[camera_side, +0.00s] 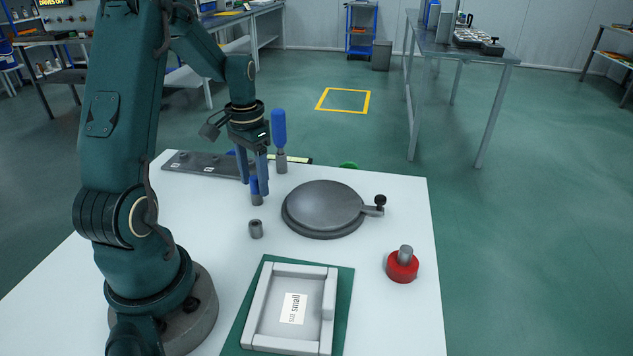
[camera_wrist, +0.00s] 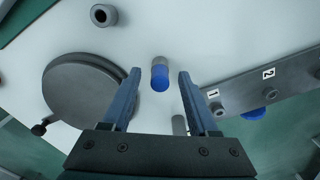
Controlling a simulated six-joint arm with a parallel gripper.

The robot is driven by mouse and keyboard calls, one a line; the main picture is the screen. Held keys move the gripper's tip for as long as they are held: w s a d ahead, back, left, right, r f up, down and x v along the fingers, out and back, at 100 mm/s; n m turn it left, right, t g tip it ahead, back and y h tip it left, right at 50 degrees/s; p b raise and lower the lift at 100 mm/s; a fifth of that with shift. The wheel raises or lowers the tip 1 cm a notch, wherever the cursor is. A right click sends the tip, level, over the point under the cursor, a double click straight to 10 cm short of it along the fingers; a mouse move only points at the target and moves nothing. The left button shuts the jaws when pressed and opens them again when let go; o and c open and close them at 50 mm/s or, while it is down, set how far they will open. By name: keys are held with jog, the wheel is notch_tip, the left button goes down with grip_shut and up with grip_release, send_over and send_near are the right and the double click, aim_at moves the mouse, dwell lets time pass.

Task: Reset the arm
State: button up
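My gripper (camera_side: 254,190) hangs over the white table, pointing down, with its two fingers apart. In the wrist view my gripper (camera_wrist: 159,74) is open, and a short peg with a blue end and a grey end (camera_wrist: 160,78) shows between the fingertips, with gaps on both sides. In the side view that peg (camera_side: 257,198) is partly hidden by the fingers. I cannot tell whether the fingertips are above it or level with it.
A tall blue-handled piece (camera_side: 279,140) stands close behind my gripper. A numbered grey panel (camera_side: 205,163) lies at the back left. A round grey lid (camera_side: 323,206), a hollow grey cylinder (camera_side: 256,229), a red-based piece (camera_side: 402,268) and a tray labelled "small" (camera_side: 328,338) share the table.

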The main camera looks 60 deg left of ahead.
notch_tip(320, 180, up, 5)
jog(key=shift+w+f, duration=0.1)
jog(key=shift+f, duration=0.05)
jog(key=w+d+r+m+t+y, duration=0.1)
jog(key=w+d+r+m+t, duration=0.15)
jog(key=d+r, duration=0.65)
jog(key=s+d+f+t+h, duration=0.1)
jog(key=s+d+t, duration=0.2)
jog(key=s+d, duration=0.6)
jog(key=shift+s+d+f, duration=0.15)
jog(key=shift+d+f, duration=0.15)
jog(key=shift+d, duration=1.3)
